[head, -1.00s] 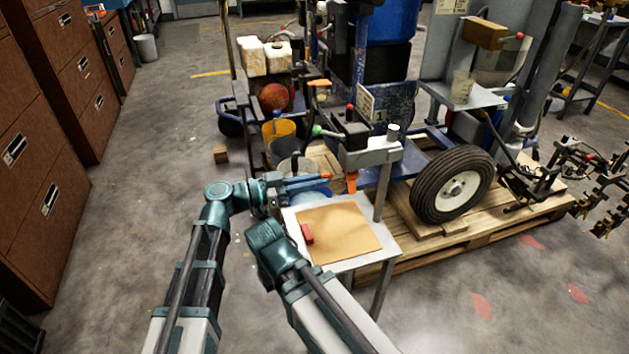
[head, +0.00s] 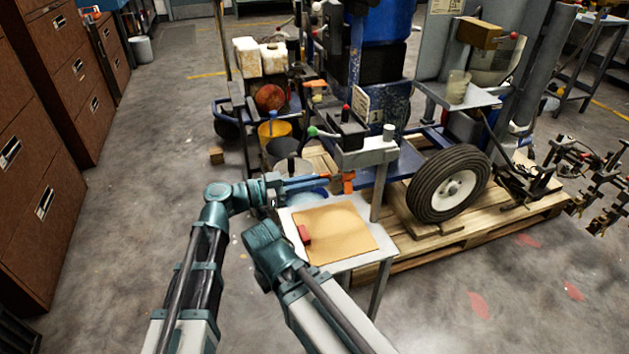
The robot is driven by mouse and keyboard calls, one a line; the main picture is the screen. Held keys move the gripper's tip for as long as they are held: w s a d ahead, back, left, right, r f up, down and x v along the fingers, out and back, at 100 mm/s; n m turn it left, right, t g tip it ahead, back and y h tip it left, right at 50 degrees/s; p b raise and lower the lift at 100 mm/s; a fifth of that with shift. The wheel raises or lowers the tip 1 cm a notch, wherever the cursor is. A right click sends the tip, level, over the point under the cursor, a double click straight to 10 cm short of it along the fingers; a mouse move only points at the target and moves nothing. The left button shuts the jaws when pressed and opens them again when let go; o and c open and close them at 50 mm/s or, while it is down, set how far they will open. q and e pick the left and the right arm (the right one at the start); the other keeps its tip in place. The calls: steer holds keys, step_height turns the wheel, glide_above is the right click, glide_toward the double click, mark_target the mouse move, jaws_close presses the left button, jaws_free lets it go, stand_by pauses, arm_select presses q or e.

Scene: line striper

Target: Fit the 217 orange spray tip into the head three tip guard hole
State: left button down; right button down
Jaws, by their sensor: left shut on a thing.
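My left gripper (head: 322,181) reaches right above the back edge of the small table. It is shut on a small orange piece, the spray tip (head: 335,185), at its fingertips. An orange tip guard (head: 348,181) hangs under the grey head block of the striper, just right of the spray tip. The two look close to touching or overlap in the view; I cannot tell which. The guard's hole is too small to make out. My right arm comes in at the lower middle, and its gripper does not show.
The small white table (head: 343,264) holds a tan mat (head: 345,238) with a red block (head: 304,234) at its left edge. The striper's black wheel (head: 447,184) stands on a wooden pallet (head: 490,222). A yellow cup (head: 274,131) and buckets stand behind the gripper.

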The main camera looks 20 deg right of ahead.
arm_select(q)
steer(key=shift+d, duration=1.05)
steer(key=c, duration=0.5)
jaws_free()
steer(key=shift+s+a, duration=0.1)
steer(key=shift+a, duration=3.35)
